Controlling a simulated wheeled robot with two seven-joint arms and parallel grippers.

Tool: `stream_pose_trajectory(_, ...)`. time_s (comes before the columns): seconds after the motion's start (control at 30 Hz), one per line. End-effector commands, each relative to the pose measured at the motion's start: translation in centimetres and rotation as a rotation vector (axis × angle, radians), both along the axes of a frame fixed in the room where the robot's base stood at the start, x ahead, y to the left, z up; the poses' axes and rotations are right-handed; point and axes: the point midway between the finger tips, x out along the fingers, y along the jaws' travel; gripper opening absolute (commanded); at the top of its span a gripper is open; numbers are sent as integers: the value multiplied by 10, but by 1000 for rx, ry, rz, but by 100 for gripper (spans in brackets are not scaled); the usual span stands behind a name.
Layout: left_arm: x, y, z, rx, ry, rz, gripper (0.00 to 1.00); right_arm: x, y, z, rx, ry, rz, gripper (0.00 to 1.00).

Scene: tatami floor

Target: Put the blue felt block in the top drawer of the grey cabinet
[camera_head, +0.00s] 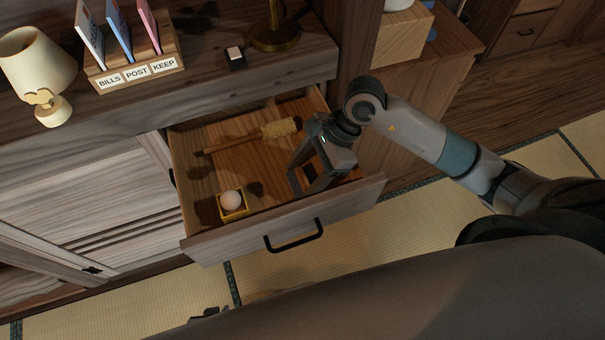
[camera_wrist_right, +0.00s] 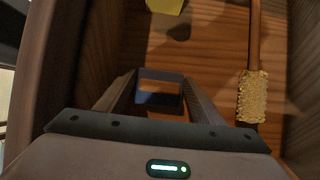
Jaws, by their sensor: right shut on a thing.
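The drawer (camera_head: 212,252) of the wooden cabinet is pulled open. My right gripper (camera_head: 305,188) reaches down into its right part. In the right wrist view my right gripper (camera_wrist_right: 160,92) is shut on a small dark-blue block (camera_wrist_right: 158,99), seen between the fingertips above the drawer floor. The fingers partly hide the block, and I cannot tell whether it touches the floor. A small dark part, which looks like the tip of my left gripper (camera_head: 208,313), shows at the bottom of the head view; its jaws cannot be made out.
The drawer holds a yellow box with a white ball (camera_head: 233,205) at front left and a brush with a wooden handle (camera_head: 278,129) at the back.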

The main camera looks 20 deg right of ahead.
Motion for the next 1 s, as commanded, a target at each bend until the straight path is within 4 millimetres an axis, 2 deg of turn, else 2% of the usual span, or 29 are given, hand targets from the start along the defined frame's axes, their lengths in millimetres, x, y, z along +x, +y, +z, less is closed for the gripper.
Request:
stream_pose_trajectory(0.03, 1, 0, -1, 1, 4, 0, 15, 0, 0, -2, 0, 0, 0, 41)
stream_pose_trajectory(0.07, 1, 0, 1, 1, 7, 1, 15, 0, 0, -1, 0, 0, 0, 66)
stream_pose_trajectory(0.1, 3, 0, 3, 1, 5, 1, 15, 0, 0, -1, 0, 0, 0, 76)
stream_pose_trajectory(0.13, 4, 0, 4, 0, 1, 1, 15, 0, 0, -1, 0, 0, 0, 80)
stream_pose_trajectory(0.67, 5, 3, 5, 1, -20, 0, 15, 1, -2, 5, -1, -2, 0, 80)
stream_pose_trajectory(0.83, -1, 4, -2, 5, 4, 0, 15, 2, -13, 23, -2, -4, 0, 80)
stream_pose_trajectory(1.0, -2, 5, -2, 8, 24, 1, 15, 2, -29, 50, -3, -5, 0, 80)
